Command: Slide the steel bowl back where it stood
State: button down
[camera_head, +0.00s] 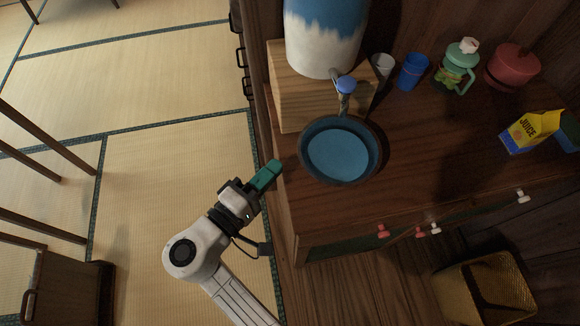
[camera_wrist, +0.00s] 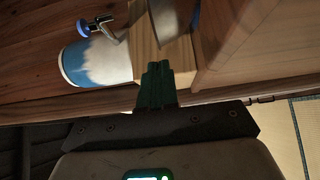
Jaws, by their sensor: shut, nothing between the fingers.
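A round bowl (camera_head: 341,156) with a dark rim and a blue-looking inside stands upright on the wooden counter in the head view, below the tap (camera_head: 345,88) of a water dispenser. It is the only bowl I see; its inside looks blue rather than plain steel. My gripper (camera_head: 274,166) has teal fingers shut together with nothing between them. It is just left of the bowl, near the counter's left edge, and a small gap shows between fingertips and rim. In the wrist view the shut fingers (camera_wrist: 157,68) point toward the wooden block; I cannot make out the bowl there.
The blue and white dispenser (camera_head: 324,40) stands on a wooden block (camera_head: 290,88) behind the bowl. The counter (camera_head: 430,150) right of the bowl is clear.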

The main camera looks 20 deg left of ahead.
jog(key=shift+w+d+p, duration=0.2)
jog(key=shift+w+d, duration=0.25)
jog(key=shift+d, duration=0.4)
jog(key=shift+w+d+p, duration=0.2)
jog(key=shift+w+d, duration=0.25)
jog(key=shift+d, duration=0.4)
jog(key=shift+d, duration=0.1)
jog(key=w+d, duration=0.3)
jog(key=d, duration=0.2)
jog(key=w+d+b, duration=0.1)
jog(key=w+d, duration=0.2)
jog(key=d, duration=0.3)
jog(key=w+d+b, duration=0.1)
jog(key=w+d, duration=0.2)
jog(key=d, duration=0.2)
jog(key=shift+d, duration=0.25)
jog(key=shift+a, duration=0.1)
